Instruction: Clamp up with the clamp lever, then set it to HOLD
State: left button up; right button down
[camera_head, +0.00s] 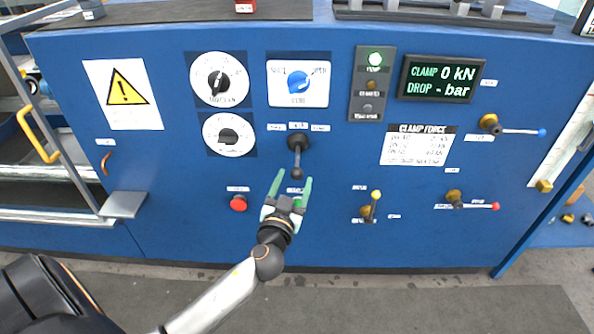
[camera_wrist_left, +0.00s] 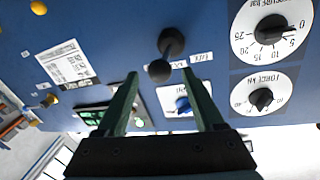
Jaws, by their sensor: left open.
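The lever also shows in the left wrist view (camera_wrist_left: 160,71), which is turned upside down. My left gripper (camera_head: 292,184) is open, with its green fingers just below the knob in the head view. In the left wrist view the knob appears between the fingertips (camera_wrist_left: 160,74); nothing is held, and I cannot tell whether they touch it. The display (camera_head: 441,79) reads CLAMP 0 kN and DROP - bar. My right gripper is not in view.
A red button (camera_head: 238,203) is left of my gripper, and a green one (camera_head: 298,201) is partly behind it. A yellow-tipped lever (camera_head: 372,205) stands to the right. A blue selector knob (camera_head: 299,82) is above the clamp lever.

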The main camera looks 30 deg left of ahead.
aim_at(297, 160)
pick_arm(q)
jog(key=shift+x, duration=1.75)
jog(key=shift+c, duration=0.3)
grip_shut()
